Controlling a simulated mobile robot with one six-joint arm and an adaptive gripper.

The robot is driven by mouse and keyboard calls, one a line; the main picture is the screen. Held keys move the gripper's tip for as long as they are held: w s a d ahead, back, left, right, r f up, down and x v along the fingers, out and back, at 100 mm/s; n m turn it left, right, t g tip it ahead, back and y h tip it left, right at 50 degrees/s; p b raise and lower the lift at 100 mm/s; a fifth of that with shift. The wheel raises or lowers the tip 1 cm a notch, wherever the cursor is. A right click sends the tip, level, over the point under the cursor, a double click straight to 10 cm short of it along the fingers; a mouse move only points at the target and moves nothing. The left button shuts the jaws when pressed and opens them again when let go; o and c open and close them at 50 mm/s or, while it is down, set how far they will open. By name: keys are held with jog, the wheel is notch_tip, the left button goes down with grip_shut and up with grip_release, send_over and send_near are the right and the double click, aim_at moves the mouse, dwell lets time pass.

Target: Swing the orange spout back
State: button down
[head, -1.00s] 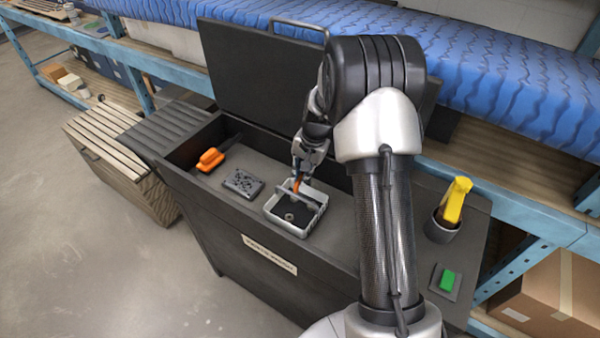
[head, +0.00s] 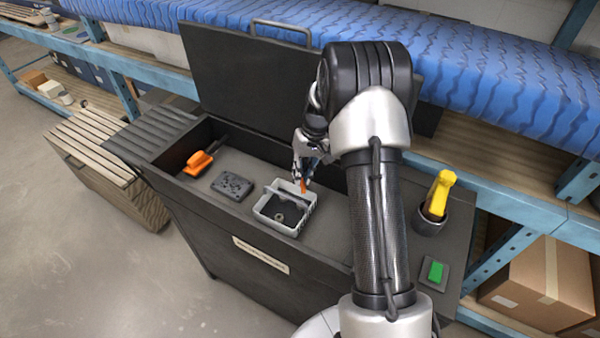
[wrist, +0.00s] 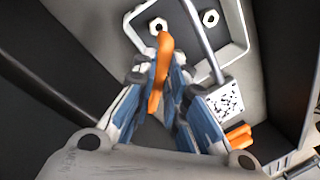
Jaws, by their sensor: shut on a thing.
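In the wrist view the orange spout (wrist: 158,85) runs upright between my two fingers. My gripper (wrist: 160,72) is shut on it. In the head view my gripper (head: 304,172) reaches down over the basin's back right corner and partly hides the spout.
A speckled dark block (head: 232,186) and an orange-handled tool (head: 199,162) lie left of the basin. A raised dark lid (head: 250,85) stands behind.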

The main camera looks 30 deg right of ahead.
dwell(0.4)
jog(key=c, duration=1.6)
grip_release()
notch_tip(320, 180, up, 10)
